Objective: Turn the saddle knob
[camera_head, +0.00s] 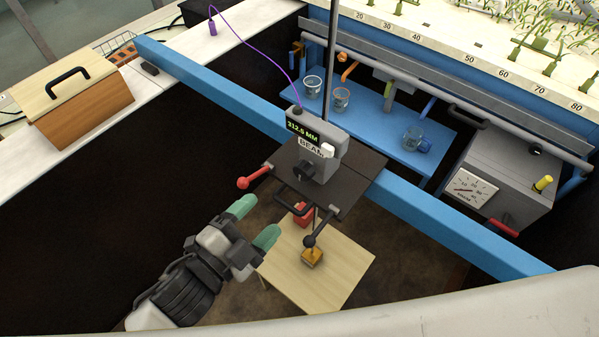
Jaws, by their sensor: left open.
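A dark saddle plate (352,188) sits across the blue beam and carries a grey gauge box (330,135) whose display reads about 312.5 MM. A black knob (306,170) is on the front of the box. A lever with a red ball (243,183) sticks out left of the saddle, and one with a black ball (310,240) hangs at its front. I cannot tell which of these is the saddle knob. My left gripper (256,221) has green fingertips, is open and empty, and is below and left of the saddle, apart from the knobs. My right gripper is not in view.
The blue beam (440,222) runs diagonally across the view. Glass cups (341,100) stand on a blue shelf behind. A grey box with a dial (515,172) is at right. A wooden case (85,100) is at left.

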